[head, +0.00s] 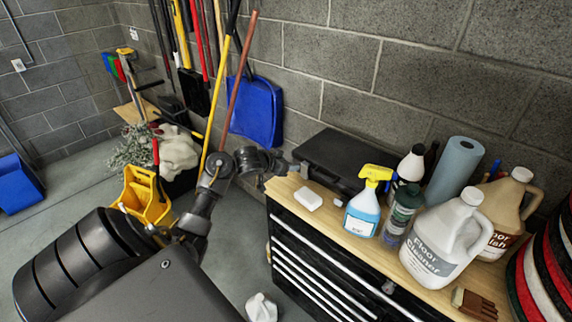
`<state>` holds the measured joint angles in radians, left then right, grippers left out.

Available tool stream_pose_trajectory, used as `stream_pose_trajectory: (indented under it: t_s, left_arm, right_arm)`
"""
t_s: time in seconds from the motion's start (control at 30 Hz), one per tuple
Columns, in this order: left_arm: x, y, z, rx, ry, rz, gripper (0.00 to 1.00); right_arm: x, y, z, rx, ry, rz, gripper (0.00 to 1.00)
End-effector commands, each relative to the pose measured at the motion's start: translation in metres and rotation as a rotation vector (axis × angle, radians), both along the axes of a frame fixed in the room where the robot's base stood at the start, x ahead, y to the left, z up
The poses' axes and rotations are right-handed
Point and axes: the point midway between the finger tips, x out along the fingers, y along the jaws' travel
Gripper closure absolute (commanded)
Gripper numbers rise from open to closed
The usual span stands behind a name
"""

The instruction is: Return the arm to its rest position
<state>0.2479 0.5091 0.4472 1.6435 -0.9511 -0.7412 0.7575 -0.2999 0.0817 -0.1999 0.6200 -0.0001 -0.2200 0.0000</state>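My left arm (195,220) comes in from the lower left and bends at a dark joint near the middle of the head view. Its far end, with my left gripper (296,170), is by the left back corner of the wooden-topped tool cabinet (330,222). The fingers are too small and dark to tell whether they are open or shut, and I see nothing clearly held. My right gripper is not in view. Round buffer pads (540,262) in red, black and white are stacked at the right edge, partly cut off.
On the cabinet stand a black case (345,160), white block (308,198), spray bottle (366,204), floor cleaner jug (440,238), blue roll (454,175) and brush (474,303). A yellow mop bucket (143,197) and white crumpled item (261,308) are on the floor. A blue dustpan (256,110) hangs behind.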

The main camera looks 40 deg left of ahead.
Motion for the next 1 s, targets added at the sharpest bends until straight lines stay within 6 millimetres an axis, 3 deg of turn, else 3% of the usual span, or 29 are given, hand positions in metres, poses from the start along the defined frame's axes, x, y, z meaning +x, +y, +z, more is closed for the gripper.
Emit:
stream_pose_trajectory:
  t_s: [0.7,0.77,0.87,1.0]
  left_arm:
    - [-0.007,-0.005,-0.005,0.012,0.011,0.001,0.47]
    - [-0.014,-0.015,-0.017,0.038,0.033,-0.003,0.47]
    - [-0.039,-0.045,-0.050,0.111,0.098,-0.009,0.47]
    - [-0.107,-0.109,-0.101,0.211,0.236,-0.033,0.47]
  right_arm:
    - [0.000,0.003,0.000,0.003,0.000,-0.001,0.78]
    - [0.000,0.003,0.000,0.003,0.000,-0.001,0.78]
    - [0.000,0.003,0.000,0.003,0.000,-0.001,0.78]
    - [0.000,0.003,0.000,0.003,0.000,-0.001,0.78]
